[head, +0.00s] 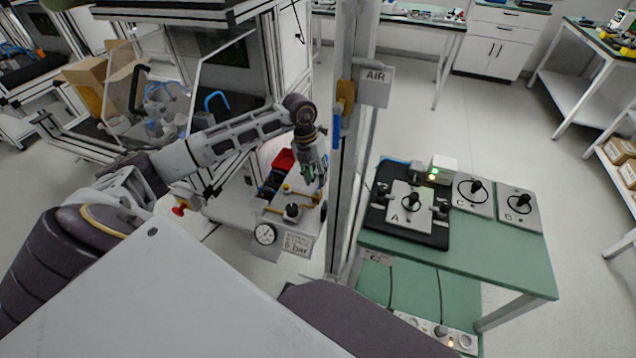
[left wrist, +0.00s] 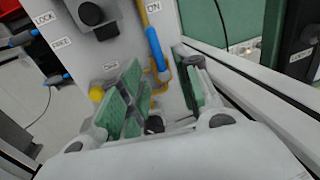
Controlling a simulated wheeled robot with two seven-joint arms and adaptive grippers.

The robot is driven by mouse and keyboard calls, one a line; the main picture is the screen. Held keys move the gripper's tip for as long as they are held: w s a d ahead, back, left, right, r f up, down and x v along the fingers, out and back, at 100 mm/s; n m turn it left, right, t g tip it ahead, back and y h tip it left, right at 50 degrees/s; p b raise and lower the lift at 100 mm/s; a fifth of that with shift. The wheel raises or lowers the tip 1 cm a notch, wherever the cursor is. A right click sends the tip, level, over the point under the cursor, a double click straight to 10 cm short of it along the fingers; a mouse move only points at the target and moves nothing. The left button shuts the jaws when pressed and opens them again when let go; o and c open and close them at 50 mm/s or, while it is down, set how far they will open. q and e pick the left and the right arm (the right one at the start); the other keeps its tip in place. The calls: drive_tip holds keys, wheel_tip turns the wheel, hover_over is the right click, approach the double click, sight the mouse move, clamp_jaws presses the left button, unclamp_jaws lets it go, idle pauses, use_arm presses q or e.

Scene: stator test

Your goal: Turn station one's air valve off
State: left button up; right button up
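The white AIR sign (head: 375,86) hangs on a grey post. Beside it on the post are a yellow-brown part (head: 345,92) and a blue part (head: 337,132). In the left wrist view, a blue lever (left wrist: 153,42) hangs along a yellow tube, near an ON label (left wrist: 155,7); I take it for the air valve's handle. My left gripper (head: 316,170) is just left of the post. Its green-padded fingers are apart in the left wrist view (left wrist: 157,95), with nothing seen held. The lever appears beyond the fingertips; contact cannot be told. My right gripper is not in view.
A yellow knob (left wrist: 97,93) and a black knob (left wrist: 90,14) are close to the fingers. A green table (head: 480,262) with lettered plates stands right of the post.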

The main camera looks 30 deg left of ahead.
use_arm(q)
drive_tip(key=shift+d+f, duration=0.2)
drive_tip(key=shift+f, duration=0.6)
drive_tip(key=shift+d+f, duration=0.15)
drive_tip(key=shift+f, duration=0.65)
clamp_jaws()
